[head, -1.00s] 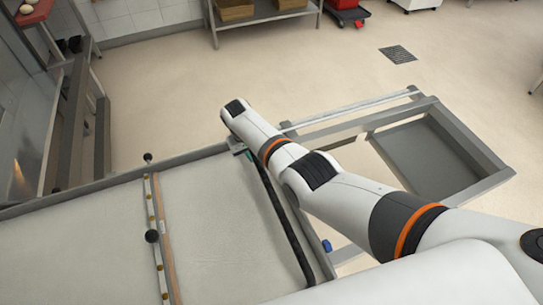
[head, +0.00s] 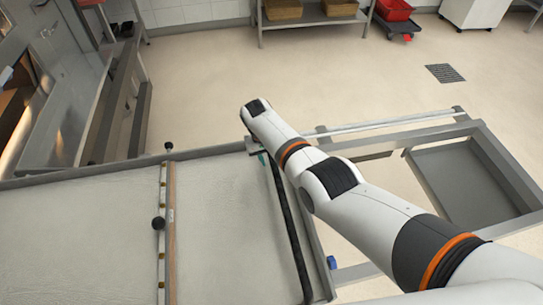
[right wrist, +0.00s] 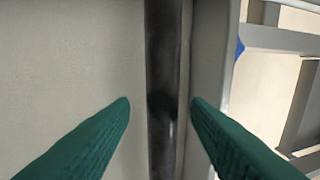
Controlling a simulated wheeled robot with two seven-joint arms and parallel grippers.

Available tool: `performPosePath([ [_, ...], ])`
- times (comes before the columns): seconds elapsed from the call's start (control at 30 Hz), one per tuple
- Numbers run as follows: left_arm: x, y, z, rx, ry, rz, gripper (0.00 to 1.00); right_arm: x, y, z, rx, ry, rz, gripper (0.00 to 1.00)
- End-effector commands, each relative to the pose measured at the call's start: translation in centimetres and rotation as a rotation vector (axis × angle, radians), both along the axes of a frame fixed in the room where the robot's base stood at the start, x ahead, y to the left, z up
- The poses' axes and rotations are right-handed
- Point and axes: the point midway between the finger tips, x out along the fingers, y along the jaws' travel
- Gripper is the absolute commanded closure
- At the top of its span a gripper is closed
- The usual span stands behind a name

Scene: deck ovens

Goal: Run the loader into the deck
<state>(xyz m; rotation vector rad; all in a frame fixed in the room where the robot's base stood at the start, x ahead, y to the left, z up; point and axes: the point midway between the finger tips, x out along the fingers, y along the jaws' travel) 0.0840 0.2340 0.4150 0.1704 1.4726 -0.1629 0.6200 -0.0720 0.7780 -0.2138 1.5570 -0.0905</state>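The loader (head: 90,215) is a pale flat bed in a grey metal frame, filling the lower left of the head view. A black bar (head: 290,235) runs along its right end. My right gripper (head: 258,156) is mostly hidden by its own arm at the bar's far end. In the right wrist view, its two green fingers (right wrist: 161,102) stand apart, with the black bar (right wrist: 165,50) running between them in the picture. A gap shows on the left side; I cannot tell their height over the bar. The deck oven (head: 65,125) is at the left, with a warm glow. My left gripper is out of view.
An open grey frame with a tray (head: 465,180) extends right of the loader. A strip with black knobs (head: 158,223) crosses the bed. A shelf with boxes (head: 320,22), a red crate (head: 395,10) and a white cabinet (head: 475,12) stand behind. The floor between is clear.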

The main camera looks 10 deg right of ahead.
Motion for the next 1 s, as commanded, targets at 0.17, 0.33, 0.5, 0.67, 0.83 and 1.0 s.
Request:
performPosePath([
  [0.17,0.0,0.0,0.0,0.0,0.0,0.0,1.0,0.0,-0.1,0.0,-0.001,0.0,0.0,0.57],
  [0.33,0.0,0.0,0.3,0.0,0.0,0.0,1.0,0.0,0.0,0.5,-0.002,0.0,0.0,0.57],
  [0.5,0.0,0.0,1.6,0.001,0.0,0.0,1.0,0.0,0.5,3.2,0.0,-0.003,0.0,0.57],
  [0.67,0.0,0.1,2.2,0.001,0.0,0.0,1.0,0.0,1.3,6.5,0.0,-0.004,0.001,0.57],
  [0.83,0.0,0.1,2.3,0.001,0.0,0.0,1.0,-0.1,1.9,9.5,-0.001,-0.003,0.001,0.57],
  [1.0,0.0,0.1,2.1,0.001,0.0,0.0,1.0,-0.1,2.2,11.3,-0.001,-0.001,0.0,0.57],
])
